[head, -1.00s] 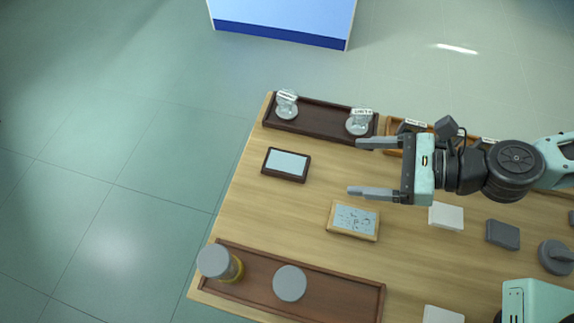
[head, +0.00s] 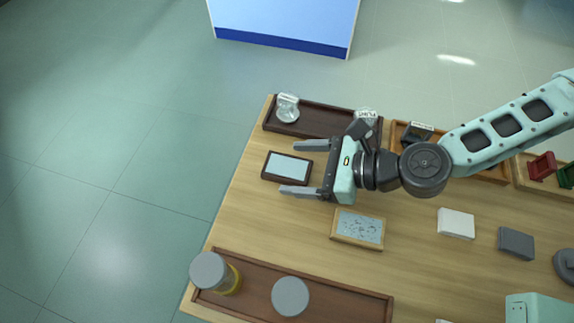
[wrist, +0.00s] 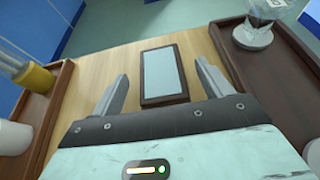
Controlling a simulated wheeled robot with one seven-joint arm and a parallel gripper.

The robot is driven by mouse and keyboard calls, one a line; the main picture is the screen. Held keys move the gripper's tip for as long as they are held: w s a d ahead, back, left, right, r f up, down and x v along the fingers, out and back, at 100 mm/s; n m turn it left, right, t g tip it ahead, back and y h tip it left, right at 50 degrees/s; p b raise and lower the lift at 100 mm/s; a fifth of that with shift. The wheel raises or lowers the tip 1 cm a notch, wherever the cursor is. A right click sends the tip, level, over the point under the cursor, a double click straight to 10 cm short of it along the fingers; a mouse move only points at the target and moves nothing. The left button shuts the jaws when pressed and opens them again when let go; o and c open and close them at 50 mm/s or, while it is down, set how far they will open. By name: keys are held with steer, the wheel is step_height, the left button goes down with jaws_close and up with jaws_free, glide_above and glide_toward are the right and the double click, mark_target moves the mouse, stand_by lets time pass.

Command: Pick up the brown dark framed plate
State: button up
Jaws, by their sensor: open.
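The brown dark framed plate (head: 287,167) has a pale blue-grey face and lies flat on the wooden bench, left of my gripper in the head view. It also shows in the wrist view (wrist: 164,75), straight ahead between the two fingers. My gripper (head: 294,168) is open and empty, with one finger on either side of the plate in the picture. The fingers look apart from the plate; their height above the bench is hard to tell. A second plate with a light wooden frame (head: 358,229) lies below and right of my gripper.
A dark tray with glass vessels (head: 310,121) stands at the back edge. A brown tray (head: 335,306) with grey-lidded jars (head: 290,297) stands along the front. White (head: 456,223) and grey (head: 515,243) blocks lie to the right. Bare bench (head: 245,215) surrounds the dark plate.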

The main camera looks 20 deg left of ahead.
mark_target(287, 169)
steer(key=shift+x, duration=1.35)
steer(key=c, duration=1.1)
steer(key=shift+c, duration=0.2)
